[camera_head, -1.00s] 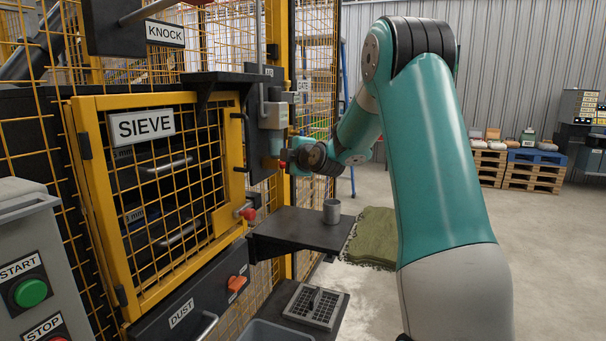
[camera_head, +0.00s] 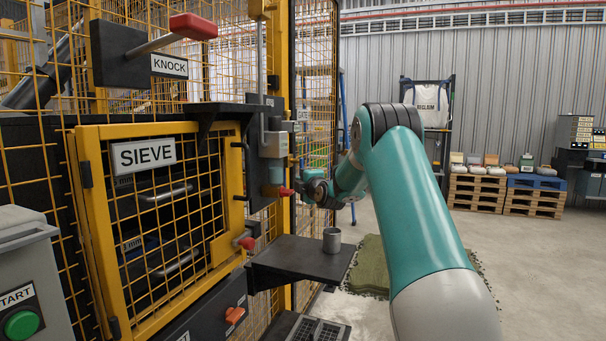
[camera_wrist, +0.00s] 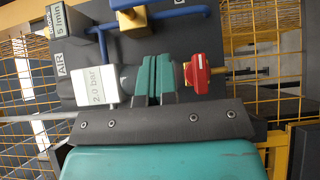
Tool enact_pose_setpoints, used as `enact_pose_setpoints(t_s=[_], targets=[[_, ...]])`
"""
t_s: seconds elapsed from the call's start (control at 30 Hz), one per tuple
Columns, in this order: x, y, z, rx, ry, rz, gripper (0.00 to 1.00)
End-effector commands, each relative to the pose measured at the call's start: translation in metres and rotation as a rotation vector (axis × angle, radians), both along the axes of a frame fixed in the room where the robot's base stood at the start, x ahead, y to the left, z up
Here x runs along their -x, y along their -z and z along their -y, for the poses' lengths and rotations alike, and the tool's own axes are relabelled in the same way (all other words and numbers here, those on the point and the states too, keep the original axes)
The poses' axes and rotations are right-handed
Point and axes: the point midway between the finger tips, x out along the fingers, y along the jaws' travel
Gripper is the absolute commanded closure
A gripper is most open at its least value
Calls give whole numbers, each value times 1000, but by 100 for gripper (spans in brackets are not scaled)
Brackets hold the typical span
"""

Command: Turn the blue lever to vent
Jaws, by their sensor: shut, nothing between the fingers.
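My gripper (camera_wrist: 153,68) is shut and empty, its teal fingers in front of a dark panel marked AIR in the wrist view. A blue bar or pipe (camera_wrist: 172,14) runs along the top of that panel, through a brass fitting (camera_wrist: 132,18). I cannot tell whether it is the blue lever, and no vent label is readable. In the head view my gripper (camera_head: 308,190) is at the right side of the machine, near a small red part (camera_head: 285,192). Its fingertips are hard to make out there.
A red handle (camera_wrist: 204,73) on a brass stem is right of my fingers; a white 2.0 bar box (camera_wrist: 97,87) is left. In the head view, a dark shelf (camera_head: 290,262) with a metal cup (camera_head: 332,240) lies below the gripper. A yellow SIEVE door (camera_head: 95,210) stands left.

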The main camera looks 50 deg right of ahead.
Motion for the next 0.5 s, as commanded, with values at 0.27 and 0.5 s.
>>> enact_pose_setpoints(t_s=[0.27,0.5], targets=[[-40,-1,30,-2,3,-1,100],[-48,0,48,-1,1,0,100]])
